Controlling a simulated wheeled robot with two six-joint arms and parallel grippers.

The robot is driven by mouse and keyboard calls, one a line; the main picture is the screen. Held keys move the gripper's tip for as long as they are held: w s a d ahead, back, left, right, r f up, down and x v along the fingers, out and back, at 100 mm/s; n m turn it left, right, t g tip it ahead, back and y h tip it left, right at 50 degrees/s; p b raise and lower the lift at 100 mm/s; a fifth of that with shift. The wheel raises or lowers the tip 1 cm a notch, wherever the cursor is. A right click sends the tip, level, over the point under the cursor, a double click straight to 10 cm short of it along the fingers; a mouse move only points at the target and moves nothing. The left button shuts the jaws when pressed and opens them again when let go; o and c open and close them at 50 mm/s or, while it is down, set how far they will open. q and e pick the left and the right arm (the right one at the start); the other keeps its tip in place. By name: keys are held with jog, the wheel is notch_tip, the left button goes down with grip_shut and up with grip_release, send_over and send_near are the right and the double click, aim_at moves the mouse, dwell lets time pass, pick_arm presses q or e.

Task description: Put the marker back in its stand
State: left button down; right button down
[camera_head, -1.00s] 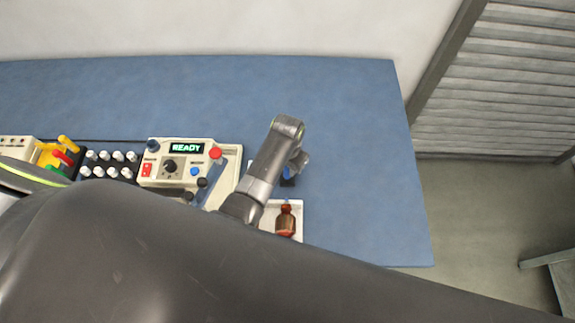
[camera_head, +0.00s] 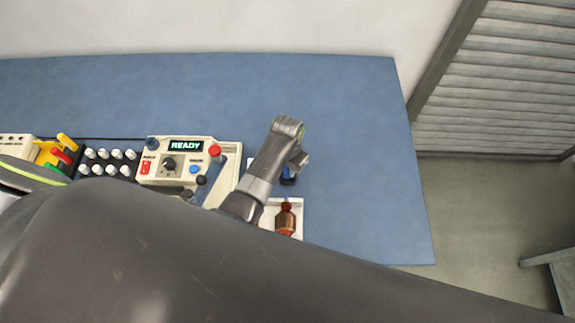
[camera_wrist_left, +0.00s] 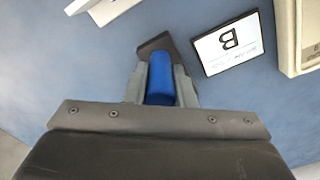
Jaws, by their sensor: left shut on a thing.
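My left gripper (camera_wrist_left: 161,88) is shut on the blue marker (camera_wrist_left: 160,76), which shows between the two grey fingers in the left wrist view. A dark block, seemingly the marker stand (camera_wrist_left: 153,43), is right at the far end of the marker. I cannot tell whether the marker sits inside it or only lies over it. In the head view a bit of blue and the dark stand (camera_head: 288,181) show just below my left gripper (camera_head: 300,161), and my wrist hides part of this spot. My right gripper is not in view.
A white tray (camera_head: 299,220) with a brown bottle (camera_head: 285,219) is close in front. The control box reading READY (camera_head: 185,147) stands to the left. The blue table is clear behind and to the right.

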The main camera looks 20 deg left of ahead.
pick_arm(q)
jog(key=c, duration=1.1)
grip_release()
jog(key=shift+c, duration=0.2)
